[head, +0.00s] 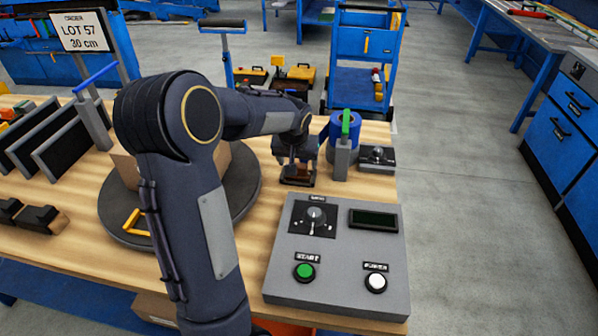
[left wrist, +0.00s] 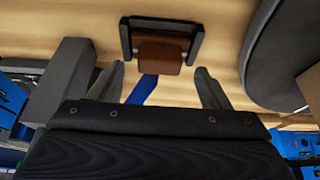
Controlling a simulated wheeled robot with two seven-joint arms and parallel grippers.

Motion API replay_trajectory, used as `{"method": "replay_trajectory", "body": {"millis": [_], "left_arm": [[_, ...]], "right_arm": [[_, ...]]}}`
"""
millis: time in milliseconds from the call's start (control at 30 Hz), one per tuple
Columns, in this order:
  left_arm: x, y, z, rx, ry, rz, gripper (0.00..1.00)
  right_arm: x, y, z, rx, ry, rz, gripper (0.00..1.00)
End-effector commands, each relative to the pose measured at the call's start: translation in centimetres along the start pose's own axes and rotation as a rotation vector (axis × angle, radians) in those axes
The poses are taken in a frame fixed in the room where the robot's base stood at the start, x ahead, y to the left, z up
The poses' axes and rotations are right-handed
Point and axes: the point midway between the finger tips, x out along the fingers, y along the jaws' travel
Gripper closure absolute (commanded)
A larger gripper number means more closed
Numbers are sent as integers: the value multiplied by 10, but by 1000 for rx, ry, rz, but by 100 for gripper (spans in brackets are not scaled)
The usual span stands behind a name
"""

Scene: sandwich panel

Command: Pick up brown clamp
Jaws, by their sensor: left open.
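The brown clamp (head: 297,175) lies on the wooden table just behind the grey control box. In the left wrist view the brown clamp (left wrist: 162,52) is a brown block set in a dark frame, just beyond the fingertips and centred between them. My left gripper (head: 296,157) is above the clamp in the head view and partly covers it. In the left wrist view the left gripper (left wrist: 160,80) has its two grey fingers spread apart with nothing held between them. My right gripper is not in view.
A grey control box (head: 336,280) with green and white buttons stands in front of the clamp. A grey post with a green top (head: 341,158) and a small knob box (head: 376,160) are to its right. The round dark turntable (head: 245,185) is to its left.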

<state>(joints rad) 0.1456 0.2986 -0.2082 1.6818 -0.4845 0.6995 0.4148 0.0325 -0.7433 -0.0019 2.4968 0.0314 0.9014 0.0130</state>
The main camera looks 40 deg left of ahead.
Motion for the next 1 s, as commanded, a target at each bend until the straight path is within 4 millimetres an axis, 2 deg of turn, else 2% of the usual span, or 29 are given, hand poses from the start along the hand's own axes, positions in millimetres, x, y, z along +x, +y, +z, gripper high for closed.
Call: {"method": "replay_trajectory", "body": {"millis": [133, 400, 767, 1000], "left_arm": [[16, 0, 0, 1, 0, 0, 29], [18, 1, 0, 1, 2, 1, 30], [17, 1, 0, 2, 1, 2, 78], [17, 1, 0, 2, 2, 2, 79]], "right_arm": [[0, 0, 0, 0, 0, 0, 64], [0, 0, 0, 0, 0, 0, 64], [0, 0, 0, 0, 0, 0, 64], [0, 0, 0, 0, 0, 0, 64]]}}
